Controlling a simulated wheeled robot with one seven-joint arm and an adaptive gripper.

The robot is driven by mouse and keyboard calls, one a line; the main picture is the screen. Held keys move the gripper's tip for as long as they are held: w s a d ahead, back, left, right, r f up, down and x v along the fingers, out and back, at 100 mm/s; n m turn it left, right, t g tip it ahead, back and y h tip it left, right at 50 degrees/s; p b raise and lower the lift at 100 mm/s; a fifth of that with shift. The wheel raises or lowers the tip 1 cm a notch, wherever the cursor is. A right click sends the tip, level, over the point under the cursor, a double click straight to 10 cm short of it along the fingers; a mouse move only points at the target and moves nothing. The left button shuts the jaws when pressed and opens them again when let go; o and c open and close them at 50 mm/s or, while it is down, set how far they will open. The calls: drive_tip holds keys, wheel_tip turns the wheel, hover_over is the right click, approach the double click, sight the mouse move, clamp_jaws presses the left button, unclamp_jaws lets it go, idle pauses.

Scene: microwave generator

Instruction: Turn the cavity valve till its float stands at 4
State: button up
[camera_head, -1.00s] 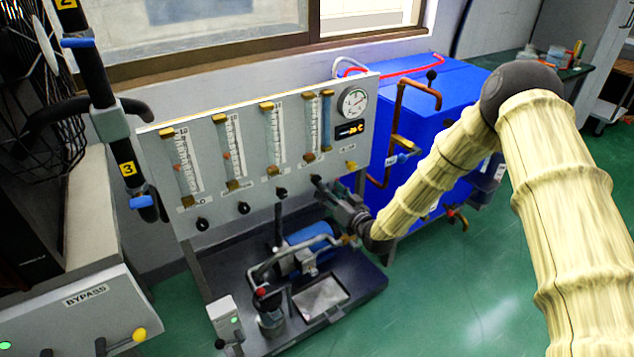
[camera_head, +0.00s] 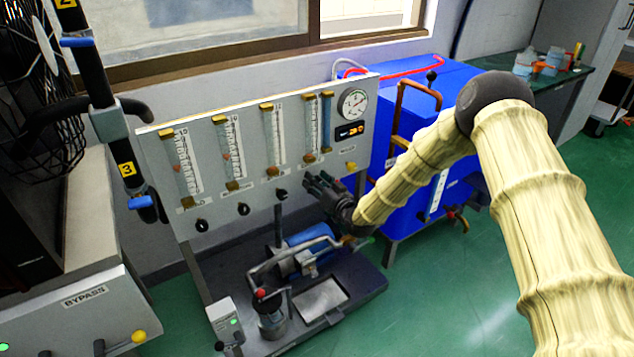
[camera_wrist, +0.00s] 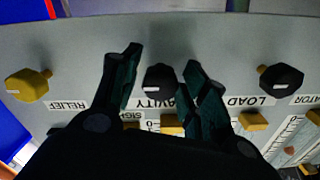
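The cavity valve is a black knob (camera_wrist: 160,82) with a white mark, beside the upside-down word CAVITY in the wrist view. My gripper (camera_wrist: 163,80) has one dark finger on each side of it, with narrow gaps showing; firm contact cannot be told. In the head view my gripper (camera_head: 312,183) is at the panel's lower right and hides this knob. The cavity flow tube (camera_head: 310,125) stands above it, fourth from the left; its float is too small to read against the scale.
The grey panel (camera_head: 255,165) carries other black knobs, including the load knob (camera_wrist: 281,80), close beside my fingers. The yellow relief knob (camera_wrist: 28,85) is on the other side. A pump (camera_head: 305,250) stands below. A blue cabinet (camera_head: 455,90) is behind my arm.

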drive_tip(key=c, duration=0.6)
drive_tip(key=shift+c, duration=0.2)
drive_tip(key=shift+n, duration=0.4)
drive_tip(key=n+b, duration=0.1)
drive_tip(key=n, duration=0.4)
drive_tip(key=n+b, duration=0.1)
drive_tip(key=n, duration=0.4)
drive_tip(key=o, duration=1)
